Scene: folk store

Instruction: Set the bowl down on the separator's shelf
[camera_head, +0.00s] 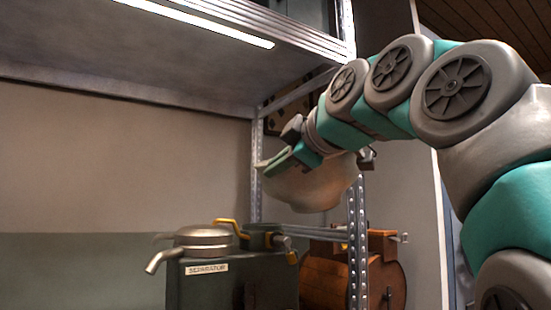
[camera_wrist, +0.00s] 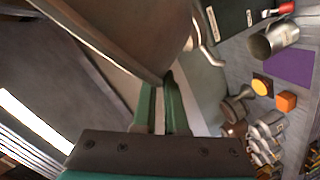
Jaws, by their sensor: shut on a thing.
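My gripper (camera_head: 288,160) is shut on the rim of a pale grey-brown bowl (camera_head: 313,187) and holds it up in the air. In the head view the bowl is roughly upright, in front of the metal rack's posts. In the wrist view the bowl (camera_wrist: 115,30) fills the upper left, its edge between my green fingers (camera_wrist: 165,105). The separator (camera_head: 232,285), a dark box with a metal lid, spout and label, stands below and left of the bowl. The surface under the separator is out of the head view.
An upper shelf (camera_head: 120,55) with a lit strip lamp hangs above left. A perforated metal post (camera_head: 357,240) stands close to the bowl. A wooden barrel-like thing (camera_head: 335,278) is below right.

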